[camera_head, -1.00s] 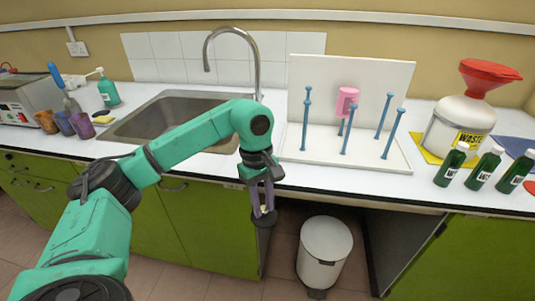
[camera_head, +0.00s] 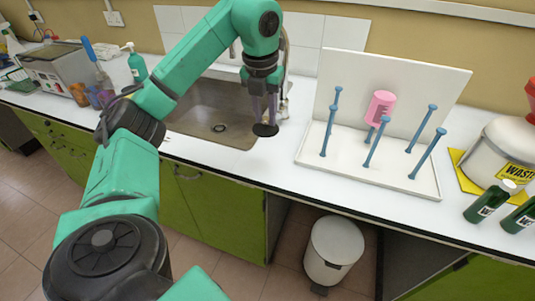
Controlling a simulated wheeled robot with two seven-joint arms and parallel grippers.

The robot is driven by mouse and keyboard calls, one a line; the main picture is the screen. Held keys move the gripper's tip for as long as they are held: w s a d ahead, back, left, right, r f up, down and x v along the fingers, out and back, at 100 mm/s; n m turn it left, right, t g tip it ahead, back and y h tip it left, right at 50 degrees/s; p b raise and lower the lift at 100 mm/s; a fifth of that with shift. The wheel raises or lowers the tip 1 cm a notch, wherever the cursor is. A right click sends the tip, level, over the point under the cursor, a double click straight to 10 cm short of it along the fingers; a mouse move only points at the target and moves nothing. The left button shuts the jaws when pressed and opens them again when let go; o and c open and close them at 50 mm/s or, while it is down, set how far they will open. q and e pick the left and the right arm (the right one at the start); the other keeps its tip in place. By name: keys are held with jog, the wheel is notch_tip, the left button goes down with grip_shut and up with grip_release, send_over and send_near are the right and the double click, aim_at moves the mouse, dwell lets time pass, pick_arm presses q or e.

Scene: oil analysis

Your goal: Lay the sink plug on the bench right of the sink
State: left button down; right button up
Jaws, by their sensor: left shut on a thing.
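My left gripper (camera_head: 264,108) points down and is shut on the sink plug (camera_head: 265,130), a dark round disc held flat below the fingertips. In the head view the plug overlaps the right rim of the steel sink and the white bench beside it. I cannot tell whether it touches the bench. The sink (camera_head: 190,118) has its drain (camera_head: 219,127) uncovered. The bench right of the sink (camera_head: 275,160) is bare in front of the gripper. My right gripper is not in view.
A white drying rack (camera_head: 307,158) with blue pegs and a pink cup (camera_head: 380,108) stands right of the gripper. The tap (camera_head: 285,65) is close behind it. A waste container (camera_head: 495,150) and green bottles (camera_head: 488,201) stand farther right. A bin (camera_head: 333,245) is below.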

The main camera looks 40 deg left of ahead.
aim_at(265, 129)
pick_arm(q)
notch_tip(265, 129, down, 7)
jog(key=shift+b, duration=0.85)
notch_tip(265, 129, down, 7)
jog(key=shift+r, duration=0.1)
jog(key=shift+w+f, duration=0.15)
jog(key=shift+f, duration=0.2)
jog(key=c, duration=0.6)
grip_release()
jog(key=shift+c, duration=0.2)
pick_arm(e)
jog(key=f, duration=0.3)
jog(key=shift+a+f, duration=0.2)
pick_arm(q)
jog(key=r, duration=0.4)
jog(key=s+r+p, duration=0.1)
jog(key=r, duration=0.3)
jog(key=r+p, duration=0.1)
jog(key=r, duration=0.3)
jog(key=shift+s+d+r, duration=0.2)
jog(key=shift+s+d, duration=0.15)
jog(key=shift+s, duration=0.05)
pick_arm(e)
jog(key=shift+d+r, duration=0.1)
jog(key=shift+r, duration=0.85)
